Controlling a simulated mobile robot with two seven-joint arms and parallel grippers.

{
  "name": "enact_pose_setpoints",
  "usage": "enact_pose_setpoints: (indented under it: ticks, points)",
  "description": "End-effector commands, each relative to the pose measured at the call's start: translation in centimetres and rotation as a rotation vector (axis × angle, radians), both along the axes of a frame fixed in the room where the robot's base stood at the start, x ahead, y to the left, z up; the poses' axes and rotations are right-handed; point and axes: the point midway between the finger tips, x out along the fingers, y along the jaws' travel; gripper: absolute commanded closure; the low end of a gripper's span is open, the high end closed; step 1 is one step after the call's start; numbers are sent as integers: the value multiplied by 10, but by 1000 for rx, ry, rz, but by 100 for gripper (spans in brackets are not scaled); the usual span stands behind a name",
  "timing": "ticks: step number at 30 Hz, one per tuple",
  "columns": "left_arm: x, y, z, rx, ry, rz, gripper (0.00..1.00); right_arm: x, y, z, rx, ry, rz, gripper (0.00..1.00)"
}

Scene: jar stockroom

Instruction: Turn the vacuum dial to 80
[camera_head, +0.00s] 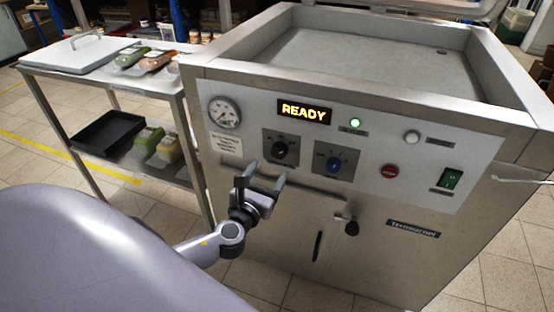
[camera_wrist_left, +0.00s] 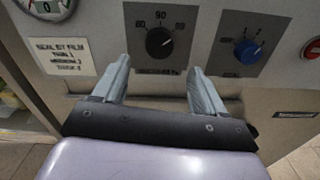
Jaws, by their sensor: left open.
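The vacuum dial (camera_head: 280,151) is a black round knob on a dark square plate on the machine's front panel. In the left wrist view the black knob (camera_wrist_left: 159,43) has 90 printed above it and other numbers to its sides, the left one looking like 80. Its pointer is too small to read surely. My left gripper (camera_head: 263,175) is open and empty, just below and in front of the knob, apart from it. In the left wrist view its fingers (camera_wrist_left: 158,68) stand either side below the knob. My right gripper is not in view.
A blue dial (camera_head: 333,163) sits right of the black one. A gauge (camera_head: 224,112), lit READY display (camera_head: 304,111), red button (camera_head: 389,171) and green switch (camera_head: 449,179) share the panel. A small lever (camera_head: 350,227) sticks out below. A metal cart (camera_head: 150,82) stands left.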

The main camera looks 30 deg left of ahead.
Motion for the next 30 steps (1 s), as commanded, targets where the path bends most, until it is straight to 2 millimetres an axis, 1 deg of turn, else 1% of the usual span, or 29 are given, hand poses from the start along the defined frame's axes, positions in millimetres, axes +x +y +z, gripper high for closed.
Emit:
enact_pose_setpoints:
  ticks: [2,5,12,18,22,30]
  points:
    - [5,2,3,41,-5,1,29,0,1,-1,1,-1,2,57]
    - [13,4,4,49,-7,1,29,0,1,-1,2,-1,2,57]
    - [45,12,3,44,-6,1,29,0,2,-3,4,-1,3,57]
    - [65,16,3,41,-6,0,29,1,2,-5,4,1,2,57]
    - [70,17,3,41,-5,1,29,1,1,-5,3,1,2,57]
    - [71,18,3,40,-4,0,29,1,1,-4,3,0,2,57]
